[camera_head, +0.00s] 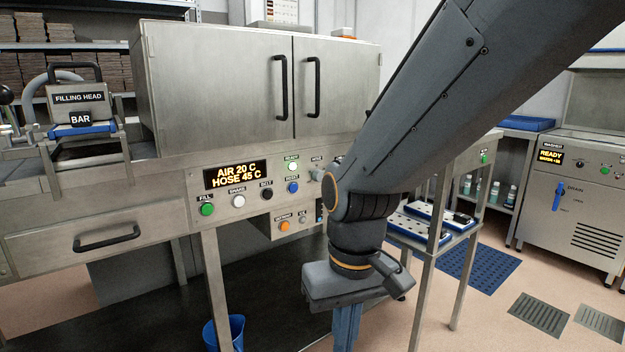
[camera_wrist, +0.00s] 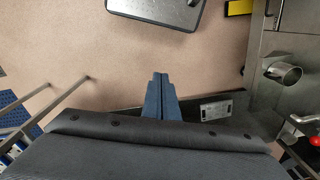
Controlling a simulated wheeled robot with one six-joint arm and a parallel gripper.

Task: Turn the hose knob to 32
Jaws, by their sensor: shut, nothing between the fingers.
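The control panel's display (camera_head: 238,176) reads AIR 20 C and HOSE 45 C. A grey knob (camera_head: 317,175) sits at the panel's right end, below a small label that appears to read HOSE. My arm partly covers this area, so the knob's setting cannot be read. My gripper (camera_head: 346,335) points down, below and to the right of the panel, apart from the knob. In the wrist view its blue fingers (camera_wrist: 160,80) are together with nothing between them.
Green, white, black and blue buttons line the panel, with an orange one (camera_head: 285,226) below. A blue bucket (camera_head: 224,333) stands beneath. A steel rack (camera_head: 432,270) with trays is right of my arm. The wrist view shows a metal cylinder (camera_wrist: 284,73) at right and open floor ahead.

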